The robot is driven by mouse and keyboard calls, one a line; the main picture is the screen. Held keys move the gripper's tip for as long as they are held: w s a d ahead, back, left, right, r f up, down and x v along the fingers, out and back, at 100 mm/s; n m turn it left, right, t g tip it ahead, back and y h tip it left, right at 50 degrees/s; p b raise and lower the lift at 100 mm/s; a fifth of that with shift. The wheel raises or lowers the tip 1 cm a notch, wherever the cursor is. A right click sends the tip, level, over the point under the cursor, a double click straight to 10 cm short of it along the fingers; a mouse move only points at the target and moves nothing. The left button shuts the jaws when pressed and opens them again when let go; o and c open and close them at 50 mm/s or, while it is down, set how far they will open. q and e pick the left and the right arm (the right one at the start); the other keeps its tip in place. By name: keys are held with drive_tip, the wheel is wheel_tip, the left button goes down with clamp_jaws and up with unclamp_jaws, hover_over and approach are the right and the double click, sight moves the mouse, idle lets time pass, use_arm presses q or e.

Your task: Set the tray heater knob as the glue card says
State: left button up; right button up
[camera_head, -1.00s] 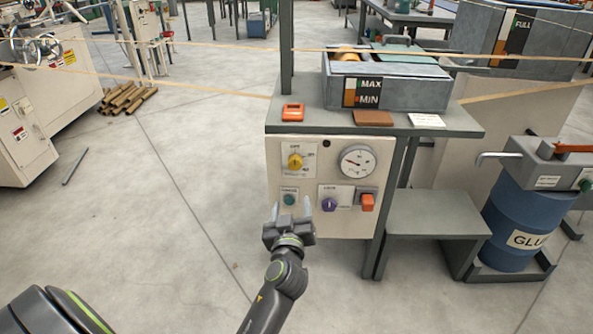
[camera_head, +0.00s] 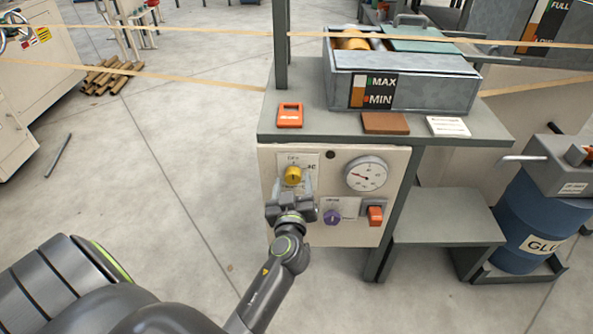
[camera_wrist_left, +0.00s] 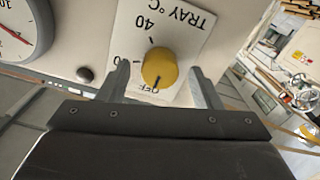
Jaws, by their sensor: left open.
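The yellow tray heater knob (camera_head: 292,175) is on the cream panel (camera_head: 345,228) of the glue stand. In the left wrist view the knob (camera_wrist_left: 159,69) sits on a white plate marked "TRAY °C" (camera_wrist_left: 172,28), with "40" and "OFF" readable; its dark mark is on the OFF side. My left gripper (camera_head: 292,190) is open, its fingers pointing at the knob. In the wrist view the fingers (camera_wrist_left: 160,85) stand either side of the knob, apart from it. A white card (camera_head: 449,126) lies on the stand's top; its writing is too small to read. My right gripper is out of view.
An orange tag (camera_head: 290,115) and a brown block (camera_head: 386,123) lie on the stand's top. The glue tray (camera_head: 430,92) stands behind. A blue glue drum (camera_head: 540,222) is at right.

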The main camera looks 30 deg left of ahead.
use_arm(q)
drive_tip(key=shift+w+a, duration=0.15)
drive_tip(key=shift+w, duration=0.05)
drive_tip(key=shift+c, duration=0.5)
drive_tip(key=c, duration=0.9)
